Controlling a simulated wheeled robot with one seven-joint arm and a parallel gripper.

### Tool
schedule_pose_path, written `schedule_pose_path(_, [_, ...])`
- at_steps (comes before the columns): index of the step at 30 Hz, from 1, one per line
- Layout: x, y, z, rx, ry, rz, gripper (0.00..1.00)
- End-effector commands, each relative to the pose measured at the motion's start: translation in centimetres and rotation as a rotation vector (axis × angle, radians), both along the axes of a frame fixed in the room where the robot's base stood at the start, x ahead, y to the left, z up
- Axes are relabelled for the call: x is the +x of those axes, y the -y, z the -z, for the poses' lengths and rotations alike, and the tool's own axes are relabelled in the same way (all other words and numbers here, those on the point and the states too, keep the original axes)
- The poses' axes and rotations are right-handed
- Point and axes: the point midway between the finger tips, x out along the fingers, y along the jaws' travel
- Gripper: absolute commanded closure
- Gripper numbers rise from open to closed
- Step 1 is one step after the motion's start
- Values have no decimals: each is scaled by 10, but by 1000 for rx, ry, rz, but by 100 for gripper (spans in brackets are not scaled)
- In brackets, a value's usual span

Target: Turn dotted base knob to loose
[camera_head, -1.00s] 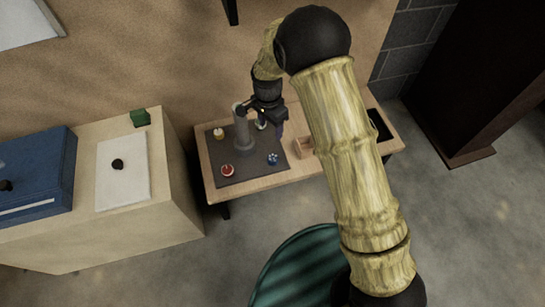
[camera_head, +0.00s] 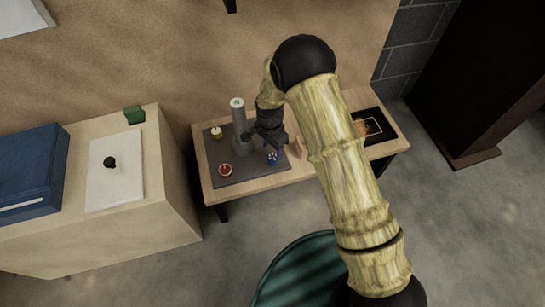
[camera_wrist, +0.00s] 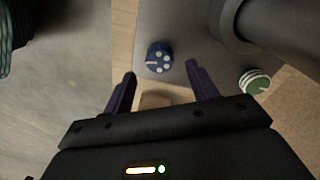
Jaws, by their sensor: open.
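The dotted base knob (camera_wrist: 159,58) is blue with white dots and a pale pointer line. It stands on the grey base plate (camera_wrist: 190,18), and it also shows in the head view (camera_head: 272,158). My gripper (camera_wrist: 160,75) is open and empty, with the knob just beyond the gap between its fingertips in the wrist view. I see no contact with the knob. In the head view my gripper (camera_head: 270,138) is close to the knob, beside the grey post (camera_head: 239,122). The fingertips are too small to make out there.
A red knob (camera_head: 225,170) and a yellowish knob (camera_head: 216,132) sit on the plate. A green-and-white striped knob (camera_wrist: 254,81) shows at right in the wrist view. A dark framed tray (camera_head: 372,128) lies at the table's right. A green round seat (camera_head: 300,268) stands in front.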

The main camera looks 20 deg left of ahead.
Motion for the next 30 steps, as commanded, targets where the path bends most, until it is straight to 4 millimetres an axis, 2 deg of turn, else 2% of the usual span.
schedule_pose_path(1, [0, 1, 14, -1, -1, 0, 42])
schedule_pose_path(3, [-1, 1, 25, -1, -2, 0, 42])
schedule_pose_path(7, [-1, 2, 39, 0, 0, 1, 42])
schedule_pose_path(18, [-1, 2, 44, 0, 0, 1, 42])
schedule_pose_path(20, [-1, 2, 44, 0, 0, 1, 52])
schedule_pose_path(25, [-1, 2, 43, 0, 0, 1, 85])
schedule_pose_path(30, [-1, 2, 43, 0, 0, -2, 86])
